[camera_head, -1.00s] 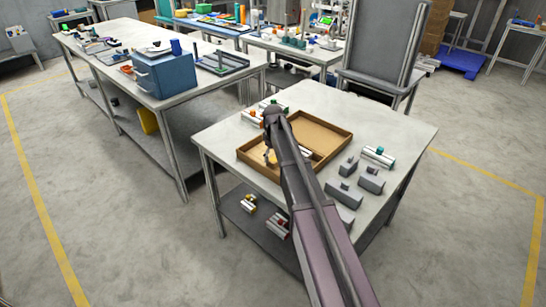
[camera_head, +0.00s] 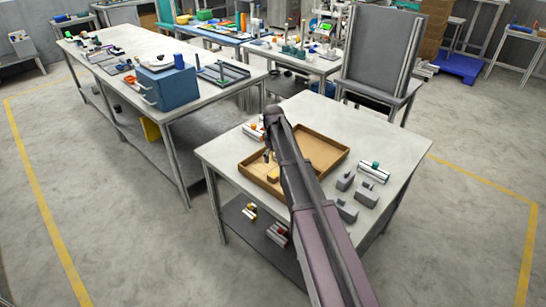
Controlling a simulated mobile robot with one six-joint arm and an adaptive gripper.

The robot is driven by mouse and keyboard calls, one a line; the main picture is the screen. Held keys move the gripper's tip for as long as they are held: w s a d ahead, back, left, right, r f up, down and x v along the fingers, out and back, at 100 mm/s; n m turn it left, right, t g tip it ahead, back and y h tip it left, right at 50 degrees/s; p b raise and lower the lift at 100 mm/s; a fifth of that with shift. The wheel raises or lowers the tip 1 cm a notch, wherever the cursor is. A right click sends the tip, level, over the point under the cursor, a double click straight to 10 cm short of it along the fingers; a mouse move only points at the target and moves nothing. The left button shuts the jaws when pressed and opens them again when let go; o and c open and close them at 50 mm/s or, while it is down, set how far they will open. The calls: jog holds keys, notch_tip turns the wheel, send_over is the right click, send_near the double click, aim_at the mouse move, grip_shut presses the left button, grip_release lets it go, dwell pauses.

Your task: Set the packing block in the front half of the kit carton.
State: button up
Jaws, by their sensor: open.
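The kit carton (camera_head: 322,139) is a shallow, open brown tray on the near table. A small yellow-tan block (camera_head: 273,176), which looks like the packing block, sits inside it in the near-left part, close to the near wall. My gripper (camera_head: 267,158) is open, with its dark fingers above and just behind the block; I cannot tell whether they touch it. My arm crosses the carton's middle and hides part of its floor and near wall.
Several grey blocks (camera_head: 347,210) stand on the table right of the carton. A white part with a green top (camera_head: 374,171) lies behind them.

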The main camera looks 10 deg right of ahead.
jog(key=shift+r+p, duration=0.5)
jog(key=shift+r, duration=0.3)
jog(key=s+m, duration=0.7)
jog(key=s, duration=2.2)
